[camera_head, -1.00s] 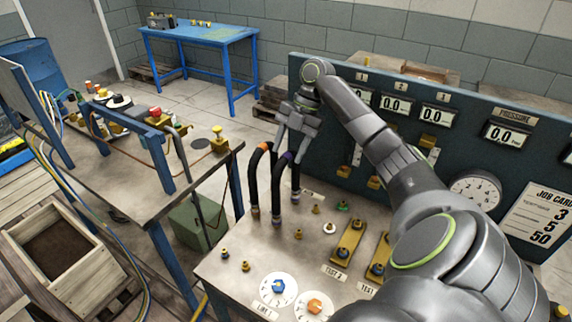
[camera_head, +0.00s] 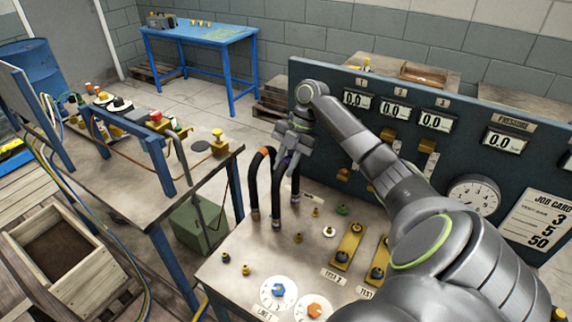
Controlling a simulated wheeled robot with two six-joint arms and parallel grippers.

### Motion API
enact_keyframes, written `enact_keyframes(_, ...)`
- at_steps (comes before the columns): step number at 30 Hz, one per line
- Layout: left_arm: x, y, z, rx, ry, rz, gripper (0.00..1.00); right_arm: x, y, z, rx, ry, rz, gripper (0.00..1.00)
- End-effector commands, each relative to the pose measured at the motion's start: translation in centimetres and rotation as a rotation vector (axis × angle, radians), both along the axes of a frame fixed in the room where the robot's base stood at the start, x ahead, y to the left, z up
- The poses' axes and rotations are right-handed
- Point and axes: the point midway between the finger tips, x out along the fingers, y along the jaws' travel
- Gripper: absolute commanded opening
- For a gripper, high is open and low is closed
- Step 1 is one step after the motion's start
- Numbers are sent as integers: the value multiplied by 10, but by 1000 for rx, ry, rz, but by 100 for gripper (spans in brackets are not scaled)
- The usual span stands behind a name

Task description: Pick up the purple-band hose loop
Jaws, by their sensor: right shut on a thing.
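Two black hose loops stand upright on the near bench (camera_head: 225,268), side by side at its back left. The purple-band hose loop (camera_head: 276,190) is the right one, and its purple band shows just under my gripper. The orange-band hose loop (camera_head: 253,185) is just to its left. My right gripper (camera_head: 290,153) has come down from above and is shut on the top of the purple-band loop. The jaws hide part of that top. Both ends of the loop still stand at the bench top. My left gripper is not in view.
A dark panel with gauges and displays (camera_head: 397,112) stands close behind and right of the loops. Dials (camera_head: 278,292), small knobs and yellow bars (camera_head: 348,246) sit in front. A cluttered bench (camera_head: 150,215) is to the left.

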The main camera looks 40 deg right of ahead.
Motion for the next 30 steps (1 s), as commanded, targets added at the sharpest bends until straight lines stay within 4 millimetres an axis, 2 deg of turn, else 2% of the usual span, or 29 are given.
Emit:
enact_keyframes(8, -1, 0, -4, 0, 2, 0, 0, 1, -1, 9, -3, -3, 3, 0)
enact_keyframes(11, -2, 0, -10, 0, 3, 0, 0, 1, -1, 24, -5, -7, 2, 0)
enact_keyframes(18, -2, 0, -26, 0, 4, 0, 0, 1, -1, 79, -2, -7, 2, 0)
enact_keyframes(19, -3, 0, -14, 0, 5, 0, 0, 0, 0, 87, -1, -2, 1, 0)
enact_keyframes(21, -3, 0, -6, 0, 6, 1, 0, 0, 0, 93, 0, 0, 1, 0)
enact_keyframes(30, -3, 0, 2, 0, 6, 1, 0, 0, 0, 102, 0, 0, 1, 0)
